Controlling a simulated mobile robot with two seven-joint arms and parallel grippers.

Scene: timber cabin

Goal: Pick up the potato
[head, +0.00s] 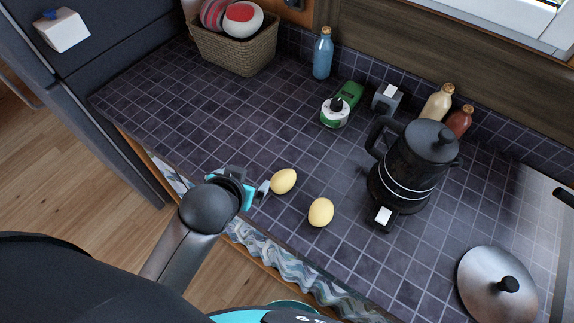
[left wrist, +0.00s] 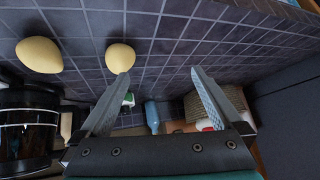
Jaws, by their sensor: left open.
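Two pale yellow, egg-shaped potatoes lie on the dark tiled counter. One potato (head: 284,181) is close to my left gripper (head: 252,184); the other potato (head: 321,212) lies a little to the right and nearer the front edge. My left gripper is open and empty, low over the front of the counter, left of the nearer potato. In the left wrist view, the nearer potato (left wrist: 120,58) shows just beyond the left fingertip, not between the fingers (left wrist: 157,74). The other potato (left wrist: 39,55) is farther left there. My right gripper is not in view.
A black kettle (head: 408,165) stands right of the potatoes, with a steel lid (head: 486,283) at lower right. Bottles (head: 322,55), a green-and-white container (head: 336,114) and a wicker basket (head: 237,51) stand toward the back. The counter's middle left is clear.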

